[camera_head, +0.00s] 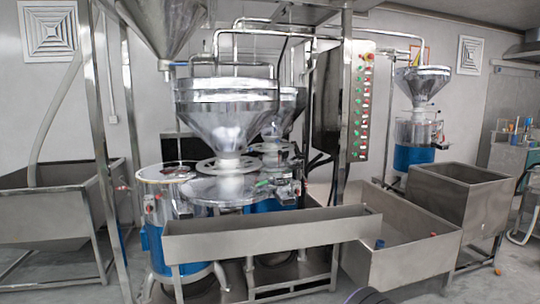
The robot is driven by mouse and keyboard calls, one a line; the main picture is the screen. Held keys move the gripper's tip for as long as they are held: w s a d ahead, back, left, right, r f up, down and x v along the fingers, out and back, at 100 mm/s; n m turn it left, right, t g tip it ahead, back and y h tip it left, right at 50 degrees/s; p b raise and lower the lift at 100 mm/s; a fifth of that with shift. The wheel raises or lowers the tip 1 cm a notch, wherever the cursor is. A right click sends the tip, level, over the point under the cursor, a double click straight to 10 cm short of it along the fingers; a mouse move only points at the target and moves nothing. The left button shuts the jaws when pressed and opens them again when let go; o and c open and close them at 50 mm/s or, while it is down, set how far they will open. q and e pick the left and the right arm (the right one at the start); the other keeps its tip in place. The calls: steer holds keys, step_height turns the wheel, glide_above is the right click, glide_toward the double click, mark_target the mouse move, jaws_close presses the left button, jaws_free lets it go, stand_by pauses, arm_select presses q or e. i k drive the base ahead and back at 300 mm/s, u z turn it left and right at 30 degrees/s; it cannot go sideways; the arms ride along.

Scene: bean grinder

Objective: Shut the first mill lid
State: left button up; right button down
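A steel mill with a blue base (158,250) stands at the left of the machine frame in the head view. Its round top (165,174) has a pale rim with something dark and reddish inside it. A wide, flat, shiny metal disc (215,191), which looks like a lid, lies level just right of this top, under the large hopper (228,112). I cannot tell how the disc joins the mill. A second mill stands behind, its top partly hidden by the disc and hopper. Neither of my grippers is in view.
A long steel trough (270,235) crosses in front of the mills. A steel bin (405,250) stands at the right, with another bin (462,190) behind it. A large basin (45,220) is at the left. A frame post (103,150) rises left of the mill.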

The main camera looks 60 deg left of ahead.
mark_target(227, 112)
steer(key=u, duration=0.35)
steer(key=i, duration=1.25)
steer(key=u, duration=1.55)
steer(key=i, duration=0.95)
steer(key=u, duration=0.95)
